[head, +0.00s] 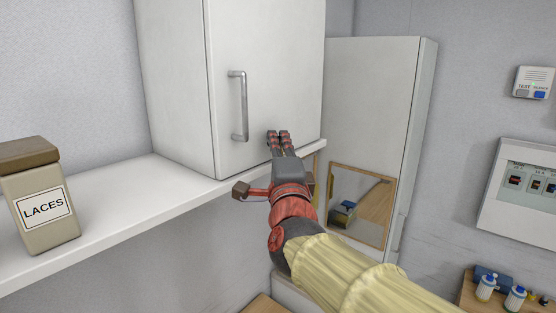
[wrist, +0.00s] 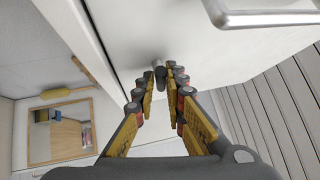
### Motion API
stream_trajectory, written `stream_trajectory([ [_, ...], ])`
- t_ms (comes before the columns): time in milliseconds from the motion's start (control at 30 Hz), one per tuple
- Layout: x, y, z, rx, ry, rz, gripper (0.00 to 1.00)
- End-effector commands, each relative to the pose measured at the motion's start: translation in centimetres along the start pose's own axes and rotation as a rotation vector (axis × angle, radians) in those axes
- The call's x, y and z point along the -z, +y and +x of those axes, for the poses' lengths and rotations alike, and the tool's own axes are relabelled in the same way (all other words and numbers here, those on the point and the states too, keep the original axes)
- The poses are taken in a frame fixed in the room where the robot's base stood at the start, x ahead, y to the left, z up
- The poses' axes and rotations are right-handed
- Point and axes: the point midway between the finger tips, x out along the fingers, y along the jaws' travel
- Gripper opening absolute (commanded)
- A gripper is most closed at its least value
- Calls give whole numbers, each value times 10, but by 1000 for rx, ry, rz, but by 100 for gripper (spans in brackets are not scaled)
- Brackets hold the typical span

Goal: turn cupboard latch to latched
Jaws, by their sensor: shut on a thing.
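The white wall cupboard (head: 270,50) stands on a white shelf with its door closed. My gripper (head: 278,134) reaches the lower right part of the door, right of the bar handle (head: 239,105). In the wrist view, the small grey cupboard latch (wrist: 159,72) sticks out from the door between the fingertips of my gripper (wrist: 158,84), which are shut on it. In the head view my fingers hide the latch. I cannot tell from these frames which position the latch is in.
A tan jar labelled LACES (head: 42,206) stands on the shelf (head: 130,210) at left. A tall grey cabinet (head: 375,110) is right of the cupboard, with a framed mirror (head: 362,205) in front of it. A breaker panel (head: 520,190) is on the right wall. The handle also shows in the wrist view (wrist: 265,17).

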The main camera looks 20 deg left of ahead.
Motion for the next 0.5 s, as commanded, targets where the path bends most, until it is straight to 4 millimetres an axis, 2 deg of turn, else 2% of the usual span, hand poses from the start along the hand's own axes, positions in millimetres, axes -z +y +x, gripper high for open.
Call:
stream_trajectory([
  [33,1,6,-2,22,-2,-13,0],
  [500,2,8,-2,163,-42,-155,0],
])
